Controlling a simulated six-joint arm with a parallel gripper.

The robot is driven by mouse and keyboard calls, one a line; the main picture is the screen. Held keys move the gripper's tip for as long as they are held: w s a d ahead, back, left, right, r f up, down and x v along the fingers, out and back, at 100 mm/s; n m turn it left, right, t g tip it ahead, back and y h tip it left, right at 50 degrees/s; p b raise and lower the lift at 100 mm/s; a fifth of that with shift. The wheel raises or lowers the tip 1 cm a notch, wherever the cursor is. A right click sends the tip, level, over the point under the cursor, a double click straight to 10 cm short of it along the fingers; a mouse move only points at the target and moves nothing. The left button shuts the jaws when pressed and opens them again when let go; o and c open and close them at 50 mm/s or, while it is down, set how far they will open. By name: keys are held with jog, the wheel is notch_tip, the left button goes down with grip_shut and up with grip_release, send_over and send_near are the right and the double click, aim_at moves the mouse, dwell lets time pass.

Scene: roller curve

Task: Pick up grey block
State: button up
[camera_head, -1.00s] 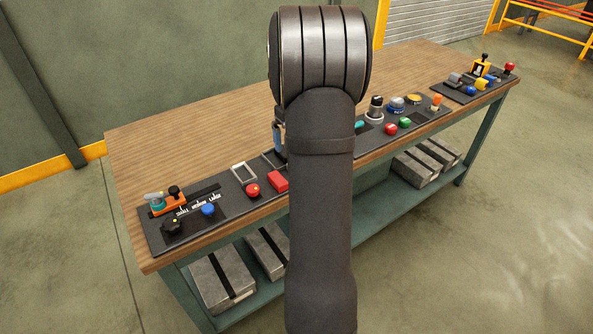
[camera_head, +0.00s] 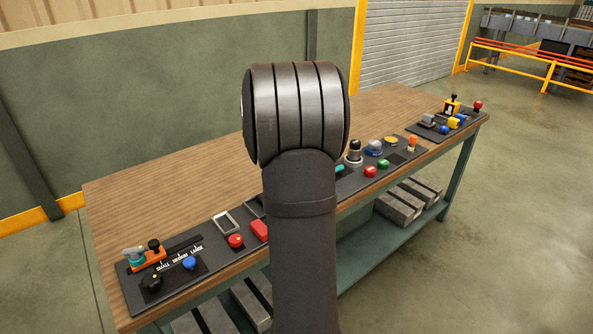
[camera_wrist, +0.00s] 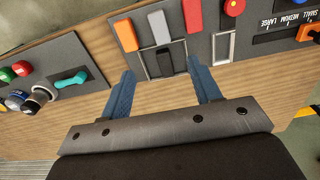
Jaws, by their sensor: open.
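The grey block (camera_wrist: 159,27) is a small upright-looking rounded piece on a dark panel in the wrist view, between an orange block (camera_wrist: 124,34) and a red block (camera_wrist: 192,14). My gripper (camera_wrist: 161,72) shows as two blue fingers, spread apart with nothing between them. The fingertips lie below the grey block in the picture, near a thin metal frame (camera_wrist: 151,67) on the panel, and do not touch the block. In the head view my own arm hides the grey block and the gripper.
The wooden table (camera_head: 180,170) carries dark control panels along its front edge. A red button (camera_head: 235,240), a teal lever (camera_wrist: 70,80) and a slider panel (camera_head: 175,265) flank the area. Grey weights (camera_head: 398,207) lie on the lower shelf. The table's back half is bare.

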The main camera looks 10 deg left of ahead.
jog(key=shift+n, duration=0.3)
jog(key=f, duration=1.3)
jog(key=shift+w+a, duration=0.15)
jog(key=shift+w, duration=0.1)
jog(key=shift+s+f, duration=0.15)
jog(key=shift+f, duration=1.15)
jog(key=shift+s+f, duration=0.1)
jog(key=shift+f, duration=1.2)
jog(key=c, duration=1.1)
jog(key=shift+r, duration=0.15)
